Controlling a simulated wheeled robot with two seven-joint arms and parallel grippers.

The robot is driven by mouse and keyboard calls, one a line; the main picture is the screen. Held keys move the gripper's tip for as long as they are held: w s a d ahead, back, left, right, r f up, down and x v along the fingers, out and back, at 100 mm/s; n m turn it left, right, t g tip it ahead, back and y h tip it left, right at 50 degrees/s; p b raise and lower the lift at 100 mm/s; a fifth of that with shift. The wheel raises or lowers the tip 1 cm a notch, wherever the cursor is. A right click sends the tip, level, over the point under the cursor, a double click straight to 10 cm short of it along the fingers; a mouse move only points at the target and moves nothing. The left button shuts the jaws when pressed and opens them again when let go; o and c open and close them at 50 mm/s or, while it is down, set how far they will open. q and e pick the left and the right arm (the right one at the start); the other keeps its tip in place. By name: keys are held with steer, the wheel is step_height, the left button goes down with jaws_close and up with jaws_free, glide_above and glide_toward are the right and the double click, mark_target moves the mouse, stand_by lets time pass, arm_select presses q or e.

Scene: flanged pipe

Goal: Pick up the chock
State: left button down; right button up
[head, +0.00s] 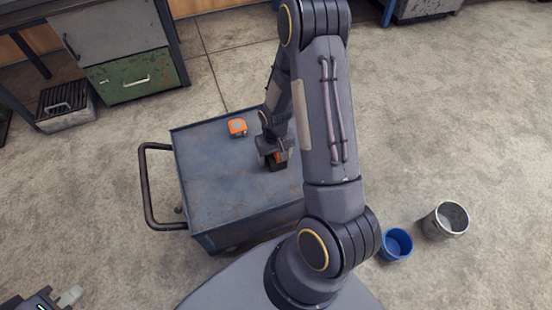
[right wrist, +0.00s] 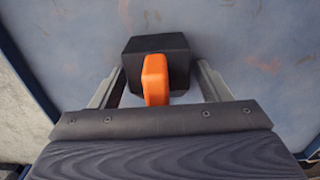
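The chock is a dark block with an orange grip on top. In the head view the chock (head: 277,164) sits on the blue-grey cart top (head: 225,190), near its right side, partly hidden by my right arm. My right gripper (head: 273,150) is directly over it. In the right wrist view the chock (right wrist: 155,62) lies between the two fingers of my right gripper (right wrist: 160,75). The fingers are spread, one on each side of the block; firm contact does not show. My left gripper (head: 68,297) is cut off at the bottom left corner, far from the cart.
An orange tape measure (head: 237,127) lies on the cart near its back edge. The cart handle (head: 150,190) sticks out left. A blue bucket (head: 396,244) and a grey metal bucket (head: 446,220) stand on the floor at right. The front left of the cart top is clear.

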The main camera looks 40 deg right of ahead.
steer(key=c, duration=1)
